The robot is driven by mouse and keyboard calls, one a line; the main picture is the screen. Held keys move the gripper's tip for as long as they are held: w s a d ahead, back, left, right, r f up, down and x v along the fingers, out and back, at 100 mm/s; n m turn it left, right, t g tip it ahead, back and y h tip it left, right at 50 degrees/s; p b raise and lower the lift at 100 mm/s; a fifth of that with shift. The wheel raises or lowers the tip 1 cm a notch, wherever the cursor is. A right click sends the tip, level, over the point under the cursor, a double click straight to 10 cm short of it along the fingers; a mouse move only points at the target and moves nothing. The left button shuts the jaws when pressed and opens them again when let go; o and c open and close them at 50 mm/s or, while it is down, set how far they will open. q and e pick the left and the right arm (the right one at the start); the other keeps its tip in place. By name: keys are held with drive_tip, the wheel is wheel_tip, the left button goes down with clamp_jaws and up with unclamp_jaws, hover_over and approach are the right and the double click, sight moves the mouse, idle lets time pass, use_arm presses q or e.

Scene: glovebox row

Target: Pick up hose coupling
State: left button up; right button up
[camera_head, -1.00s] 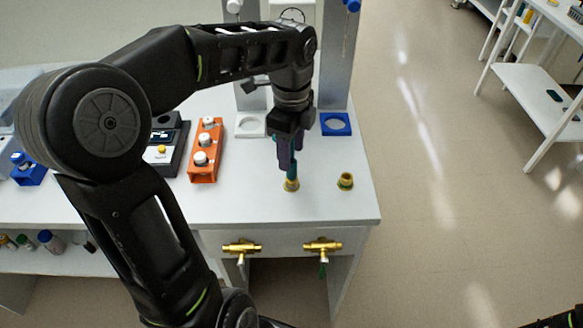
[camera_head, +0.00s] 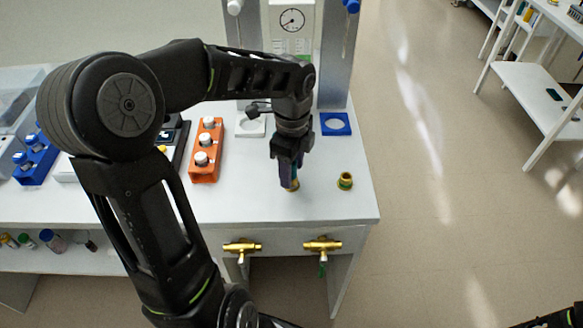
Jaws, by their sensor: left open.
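My left gripper (camera_head: 288,180) points down over the bench top near its front edge. It is open, with its fingers low around a small brass hose coupling (camera_head: 292,187). The fingers hide most of this coupling, and only a little brass shows at their tips. I cannot tell whether the fingers touch it. A second brass coupling (camera_head: 345,181), with a dark opening on top, stands upright and free on the bench to the right of the gripper.
An orange rack (camera_head: 204,173) with white-capped vials stands left of the gripper. A blue square holder (camera_head: 335,124) and a white one (camera_head: 250,126) lie behind. Two brass valves (camera_head: 242,247) (camera_head: 322,245) jut from the bench front. The bench's right corner is clear.

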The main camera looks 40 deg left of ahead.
use_arm(q)
drive_tip(key=shift+c, duration=0.6)
clamp_jaws()
idle(0.4)
